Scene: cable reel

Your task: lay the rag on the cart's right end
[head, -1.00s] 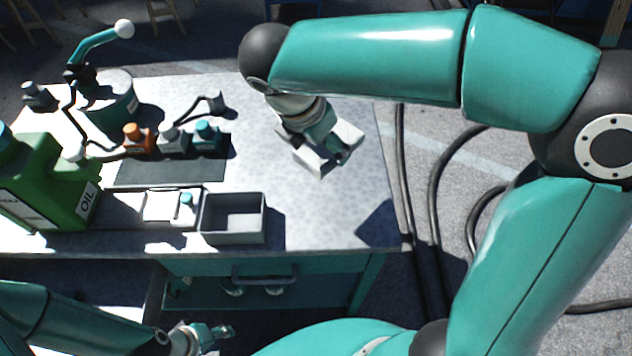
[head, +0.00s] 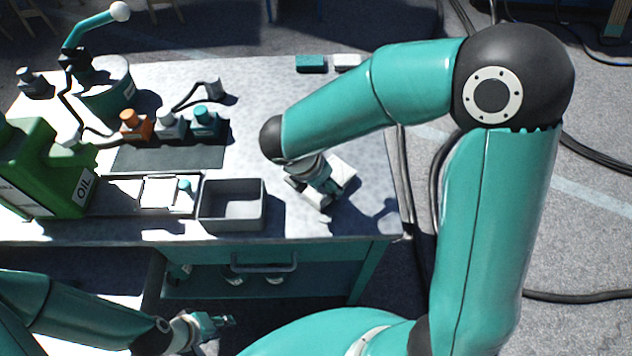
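The cart (head: 262,97) has a pale grey top. Its right end (head: 372,140) is bare beyond my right arm. My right gripper (head: 325,196) points down over the front part of that right end, right of the grey open bin. A white, flat-sided piece (head: 345,169), apparently the rag, shows on both sides of its fingers and looks gripped between them. The fingers hide its middle. Whether it touches the top is unclear, with shadow to its right. My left gripper (head: 222,321) is low in front of the cart, empty, its finger gap hard to make out.
The open grey bin (head: 232,205) stands at the front edge. A green oil can (head: 45,165), several capped bottles (head: 168,125) and a teal pump pot (head: 105,92) fill the left. A teal block (head: 311,64) and a white block (head: 347,62) lie at the back edge.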

